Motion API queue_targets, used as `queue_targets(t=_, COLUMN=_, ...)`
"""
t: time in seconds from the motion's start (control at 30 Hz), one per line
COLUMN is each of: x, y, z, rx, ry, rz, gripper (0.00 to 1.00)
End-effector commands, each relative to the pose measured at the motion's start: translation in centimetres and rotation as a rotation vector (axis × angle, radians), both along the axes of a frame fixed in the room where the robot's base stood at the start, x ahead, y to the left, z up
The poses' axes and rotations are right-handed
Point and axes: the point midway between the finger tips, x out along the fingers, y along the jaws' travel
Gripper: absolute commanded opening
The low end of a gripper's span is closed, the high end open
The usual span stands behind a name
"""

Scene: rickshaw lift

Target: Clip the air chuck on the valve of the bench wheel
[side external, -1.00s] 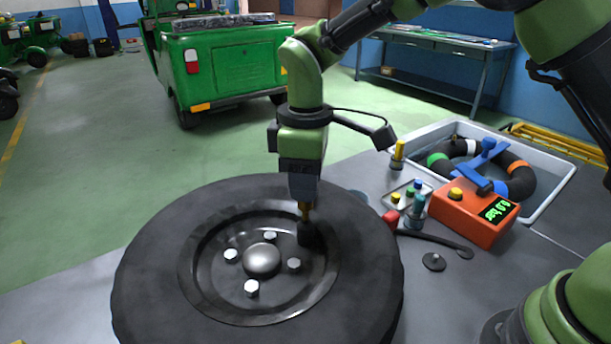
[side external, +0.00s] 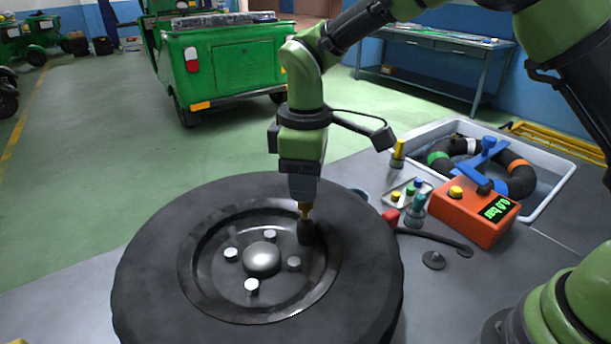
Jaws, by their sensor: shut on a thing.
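The bench wheel (side external: 145,240) lies flat on the bench, a black tyre around a dark rim with a silver hub cap and bolts. My gripper (side external: 305,208) points down over the right inner edge of the rim. It is shut on a small dark piece with a brass-coloured top, which appears to be the air chuck (side external: 305,232). The chuck is at the rim, beside the tyre's inner wall. The valve is hidden or too dark to make out, so I cannot tell whether the chuck is on it.
An orange gauge box (side external: 472,218) with a green display stands to the right. Behind it is a white tub (side external: 555,190) with a black ring inside.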

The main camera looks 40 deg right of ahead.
Motion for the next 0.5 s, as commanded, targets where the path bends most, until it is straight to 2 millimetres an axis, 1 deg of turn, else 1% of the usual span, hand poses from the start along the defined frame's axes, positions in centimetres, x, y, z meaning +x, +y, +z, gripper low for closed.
queue_targets(t=0.5, x=0.0, y=0.0, z=-0.75, rx=0.0, ry=0.0, rz=0.0, gripper=0.07)
